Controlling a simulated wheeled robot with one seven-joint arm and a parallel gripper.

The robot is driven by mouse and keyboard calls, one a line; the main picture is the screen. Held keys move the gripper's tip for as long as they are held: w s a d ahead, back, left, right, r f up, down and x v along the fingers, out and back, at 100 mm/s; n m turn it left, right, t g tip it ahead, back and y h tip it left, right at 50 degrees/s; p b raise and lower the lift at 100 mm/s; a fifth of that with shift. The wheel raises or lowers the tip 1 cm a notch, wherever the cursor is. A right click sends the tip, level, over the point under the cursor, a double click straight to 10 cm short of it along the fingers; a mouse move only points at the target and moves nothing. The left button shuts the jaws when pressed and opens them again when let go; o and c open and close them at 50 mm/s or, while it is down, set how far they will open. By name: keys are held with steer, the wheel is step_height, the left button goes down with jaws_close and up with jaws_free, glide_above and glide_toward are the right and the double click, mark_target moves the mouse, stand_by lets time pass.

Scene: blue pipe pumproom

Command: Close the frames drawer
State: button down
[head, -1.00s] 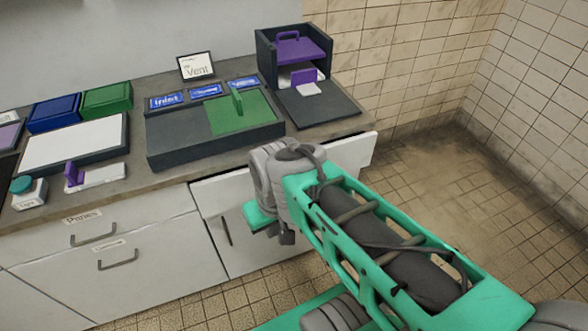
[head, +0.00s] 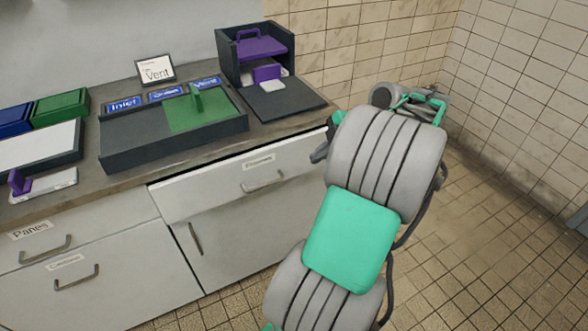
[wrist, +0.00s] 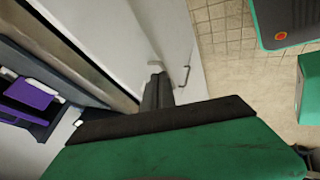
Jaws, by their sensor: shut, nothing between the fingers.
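The frames drawer (head: 215,195) is the white front below the counter edge in the head view. It has a "Frames" label (head: 258,161) and a grey bar handle (head: 262,181). Its front appears to stand slightly proud of the cabinet; the exact gap is hard to tell. Its right end is hidden behind my arm. My gripper (wrist: 157,90) is shut and empty in the wrist view, its dark fingers against or very near the white front (wrist: 160,30). I cannot tell if they touch. In the head view my arm hides most of the gripper.
The counter (head: 200,155) above holds a dark tray with a green panel (head: 205,112) and a dark box with purple pieces (head: 262,48). The panes drawer (head: 80,222) is to the left. Tiled floor (head: 480,240) is open to the right.

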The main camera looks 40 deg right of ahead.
mark_target(289, 159)
steer(key=x, duration=0.3)
steer(key=w+d+b+x, duration=0.1)
steer(key=x, duration=0.3)
steer(key=w+x, duration=0.1)
steer(key=x, duration=0.2)
steer(key=shift+w+d+r+b, duration=0.1)
steer(key=shift+w+d+b, duration=0.05)
steer(key=shift+b, duration=0.15)
steer(key=shift+w+d, duration=0.2)
steer(key=shift+w, duration=0.35)
steer(key=shift+w, duration=0.1)
steer(key=shift+w+d, duration=0.2)
steer(key=shift+w, duration=0.4)
steer(key=shift+w+d, duration=0.2)
steer(key=shift+w, duration=0.4)
steer(key=shift+s+a, duration=0.1)
steer(key=shift+s, duration=0.05)
